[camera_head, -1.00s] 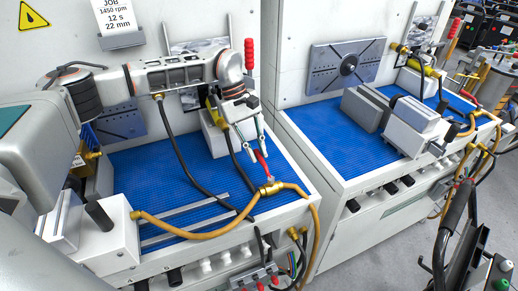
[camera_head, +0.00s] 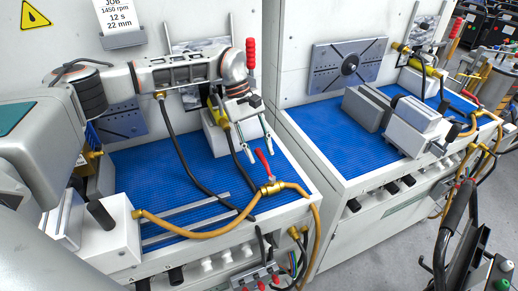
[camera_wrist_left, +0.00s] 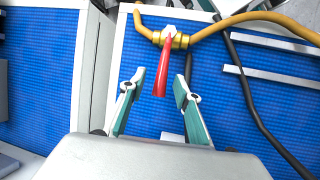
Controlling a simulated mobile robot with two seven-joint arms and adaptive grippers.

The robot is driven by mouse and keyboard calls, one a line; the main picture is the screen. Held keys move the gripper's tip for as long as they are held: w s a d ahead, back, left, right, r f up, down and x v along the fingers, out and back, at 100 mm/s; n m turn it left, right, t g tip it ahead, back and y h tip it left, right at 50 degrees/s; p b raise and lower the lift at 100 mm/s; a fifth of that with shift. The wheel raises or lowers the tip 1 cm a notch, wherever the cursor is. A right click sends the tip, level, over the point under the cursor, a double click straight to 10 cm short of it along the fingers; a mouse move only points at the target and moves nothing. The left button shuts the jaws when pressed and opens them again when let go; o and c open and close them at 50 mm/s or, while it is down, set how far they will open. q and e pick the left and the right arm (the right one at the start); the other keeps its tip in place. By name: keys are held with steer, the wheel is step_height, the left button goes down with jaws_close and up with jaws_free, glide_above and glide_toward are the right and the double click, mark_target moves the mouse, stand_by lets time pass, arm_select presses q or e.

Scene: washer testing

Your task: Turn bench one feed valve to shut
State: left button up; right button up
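The feed valve is a brass body (camera_head: 270,188) with a red lever (camera_head: 264,165), set in the orange hose near the right front corner of the nearer bench. The lever stands up and leans away from the front edge. My left gripper (camera_head: 256,147) is open just above the lever. My right gripper is not in view.
The orange hose (camera_head: 190,233) runs along the bench front, and black hoses cross the blue mat (camera_head: 160,165). A second bench with a blue mat (camera_head: 325,145) and grey blocks (camera_head: 413,127) stands to the right, across a narrow gap.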

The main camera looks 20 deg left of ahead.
arm_select(q)
steer(key=v, duration=1.2)
stand_by(0.3)
